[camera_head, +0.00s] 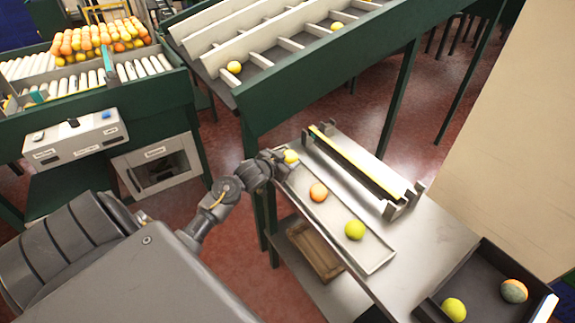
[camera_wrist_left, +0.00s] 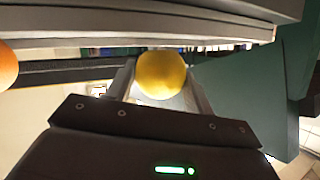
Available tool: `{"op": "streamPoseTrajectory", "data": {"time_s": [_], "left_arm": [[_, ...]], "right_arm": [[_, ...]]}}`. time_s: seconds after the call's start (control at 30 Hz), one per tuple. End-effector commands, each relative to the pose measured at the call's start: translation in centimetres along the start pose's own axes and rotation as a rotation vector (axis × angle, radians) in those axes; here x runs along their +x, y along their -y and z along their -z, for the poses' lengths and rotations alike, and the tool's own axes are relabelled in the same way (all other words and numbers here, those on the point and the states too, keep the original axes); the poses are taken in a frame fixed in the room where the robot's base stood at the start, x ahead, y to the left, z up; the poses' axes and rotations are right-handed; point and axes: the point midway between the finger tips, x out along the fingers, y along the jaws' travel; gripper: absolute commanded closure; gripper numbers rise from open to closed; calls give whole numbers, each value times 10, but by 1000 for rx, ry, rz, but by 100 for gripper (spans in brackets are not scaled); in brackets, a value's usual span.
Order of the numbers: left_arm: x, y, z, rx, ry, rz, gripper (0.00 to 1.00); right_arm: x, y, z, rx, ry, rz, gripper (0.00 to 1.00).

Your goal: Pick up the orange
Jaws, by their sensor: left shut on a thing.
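My left gripper (camera_head: 279,160) reaches to the far end of a shallow grey tray (camera_head: 377,262) on the metal table. It is shut on a yellow-orange fruit (camera_head: 291,156), which also shows between the fingers in the left wrist view (camera_wrist_left: 161,75). In the head view the gripper partly hides this fruit. I cannot tell whether the fruit touches the tray. An orange fruit (camera_head: 318,192) and a yellow-green fruit (camera_head: 354,230) lie farther along the same tray. Part of an orange fruit (camera_wrist_left: 6,66) shows at the left edge of the wrist view. My right gripper is not in view.
A metal rail with a yellow strip (camera_head: 357,162) stands beside the tray. A dark bin (camera_head: 488,262) at lower right holds a yellow-green fruit (camera_head: 454,309) and a dark, patchy fruit (camera_head: 514,291). A roller conveyor (camera_head: 150,68) with many oranges and a divided sorting table (camera_head: 290,70) stand behind.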

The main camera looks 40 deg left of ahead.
Motion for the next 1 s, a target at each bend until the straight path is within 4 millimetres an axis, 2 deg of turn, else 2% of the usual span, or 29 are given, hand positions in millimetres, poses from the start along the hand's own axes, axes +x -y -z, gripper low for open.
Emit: {"op": "streamPoseTrajectory", "data": {"time_s": [0.03,0.3,0.5,0.6,0.8,1.0], "left_arm": [[-3,3,10,5,-9,3,73],[-75,27,46,11,-4,3,73],[-125,39,41,7,2,1,73],[-143,43,41,6,1,0,73],[-162,48,41,1,-1,1,73],[-166,50,41,0,-1,1,73]], "right_arm": [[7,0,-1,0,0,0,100],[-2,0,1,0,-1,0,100],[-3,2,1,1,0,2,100],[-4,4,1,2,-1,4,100],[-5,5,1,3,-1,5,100],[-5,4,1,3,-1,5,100]]}}
